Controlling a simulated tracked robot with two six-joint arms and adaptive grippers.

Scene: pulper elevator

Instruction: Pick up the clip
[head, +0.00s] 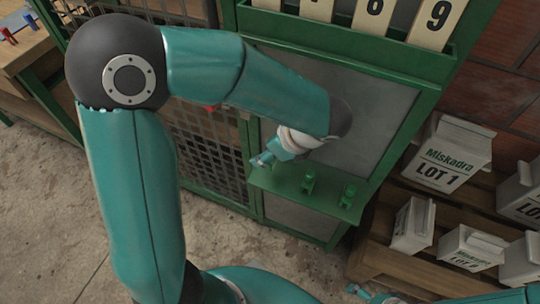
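Two small green clips stand on the green ledge (325,204) of the green-framed panel: a middle clip (308,183) and a right clip (348,196). My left gripper (263,157) hangs just above the ledge's left end, to the left of the middle clip and apart from it. Its fingers are small, and my forearm and wrist cover part of it, so I cannot tell whether it is open or holds something. Anything directly behind it is hidden. My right gripper (368,294) shows only in part at the bottom edge, away from the ledge; its state is unclear.
White lot boxes, one marked LOT 1 (447,160), stand on wooden shelving (380,258) at the right. Number cards (435,22) sit in a green rack above the panel. A mesh door (205,150) is left of it. A wooden bench (22,48) stands far left.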

